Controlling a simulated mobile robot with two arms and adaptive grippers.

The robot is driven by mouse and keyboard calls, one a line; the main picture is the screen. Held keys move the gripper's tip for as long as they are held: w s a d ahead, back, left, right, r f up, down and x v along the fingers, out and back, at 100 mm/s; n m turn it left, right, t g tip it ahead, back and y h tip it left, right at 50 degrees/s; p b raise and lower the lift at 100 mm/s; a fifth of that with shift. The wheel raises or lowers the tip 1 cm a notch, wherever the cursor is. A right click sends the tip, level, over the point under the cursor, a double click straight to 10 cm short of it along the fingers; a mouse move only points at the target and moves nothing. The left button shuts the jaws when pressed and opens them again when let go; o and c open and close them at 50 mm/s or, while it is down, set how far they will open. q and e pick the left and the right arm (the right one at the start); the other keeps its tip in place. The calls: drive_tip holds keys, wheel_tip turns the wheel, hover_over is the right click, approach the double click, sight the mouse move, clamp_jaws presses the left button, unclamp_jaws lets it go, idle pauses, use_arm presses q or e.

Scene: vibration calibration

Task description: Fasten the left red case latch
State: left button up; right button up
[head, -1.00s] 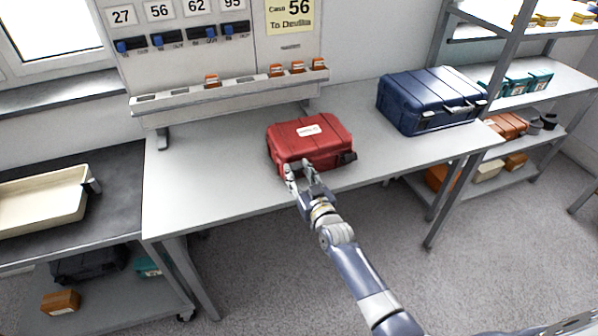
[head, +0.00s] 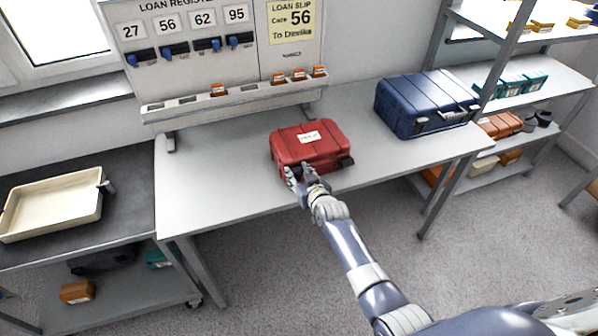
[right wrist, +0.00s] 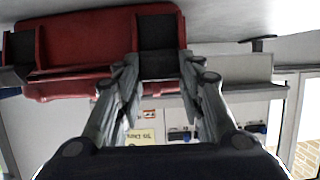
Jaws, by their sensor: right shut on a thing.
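The red case (head: 308,145) lies closed on the grey workbench, with a white label on its lid. My right gripper (head: 299,171) is at the left part of its front face and covers the left latch in the head view. In the right wrist view, which is upside down, the red case (right wrist: 85,40) is at the top. The dark left latch (right wrist: 158,32) sits between the fingertips of my right gripper (right wrist: 160,64), which is shut on it. The right latch (head: 346,161) is black and free. My left gripper is out of view.
A blue case (head: 425,103) stands to the right on the workbench (head: 220,190). A loan register board (head: 205,45) with a slotted rail rises behind. A cream tray (head: 55,203) is on the dark side table at left. Bench space left of the red case is clear.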

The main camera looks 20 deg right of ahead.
drive_tip(key=o, duration=1.1)
drive_tip(key=shift+c, duration=0.2)
drive_tip(key=shift+s+r, duration=0.15)
drive_tip(key=shift+s, duration=0.55)
drive_tip(key=v, duration=1)
drive_tip(key=shift+s+r, duration=0.2)
drive_tip(key=shift+s, duration=0.05)
drive_tip(key=shift+d, duration=0.1)
